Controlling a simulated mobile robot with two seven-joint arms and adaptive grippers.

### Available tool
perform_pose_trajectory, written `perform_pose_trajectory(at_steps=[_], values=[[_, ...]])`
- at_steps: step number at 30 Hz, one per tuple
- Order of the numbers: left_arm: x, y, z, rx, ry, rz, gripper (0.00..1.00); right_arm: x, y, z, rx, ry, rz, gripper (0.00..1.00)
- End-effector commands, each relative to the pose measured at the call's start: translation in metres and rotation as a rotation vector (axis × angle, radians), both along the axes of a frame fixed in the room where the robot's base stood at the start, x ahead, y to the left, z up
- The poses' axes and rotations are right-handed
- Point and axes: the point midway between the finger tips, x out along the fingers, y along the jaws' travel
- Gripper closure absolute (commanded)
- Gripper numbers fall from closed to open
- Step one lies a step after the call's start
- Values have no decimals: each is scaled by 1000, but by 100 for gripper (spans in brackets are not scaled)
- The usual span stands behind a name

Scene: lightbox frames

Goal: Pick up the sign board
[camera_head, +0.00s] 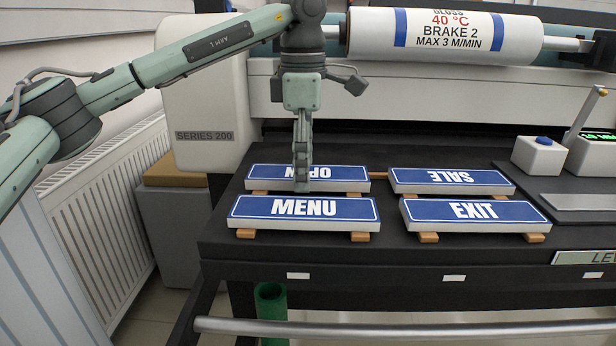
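Several blue-and-white sign boards lie flat on small wooden blocks on a dark bench (225,238). The MENU board (350,212) is front left and the EXIT board (428,213) is front right. Behind them, the OPEN board (270,178) and the SALE board (450,181) show their lettering upside down. My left gripper (302,186) points straight down at the OPEN board, hiding part of its lettering. Its fingers overlap in this view, so I cannot tell their opening, or whether they touch the board. My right gripper is not in view.
A printed roller (445,35) runs across the back above the bench. A white box with a blue button (539,155) and a grey plate (585,202) are at the right. A white machine housing (205,100) stands behind left. A metal rail (420,328) runs along the front.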

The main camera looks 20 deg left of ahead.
Motion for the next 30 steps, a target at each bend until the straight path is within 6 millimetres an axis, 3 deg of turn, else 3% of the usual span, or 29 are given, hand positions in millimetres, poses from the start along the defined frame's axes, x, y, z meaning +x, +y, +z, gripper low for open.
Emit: perform_pose_trajectory(at_steps=[2,15,23,30], values=[[0,0,0,0,0,0,29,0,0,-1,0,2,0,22],[0,0,1,-1,-1,0,83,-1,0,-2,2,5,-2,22],[1,-1,7,-1,-2,0,84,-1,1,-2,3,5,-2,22],[1,-1,50,-2,-5,-1,84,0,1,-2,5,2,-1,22]])
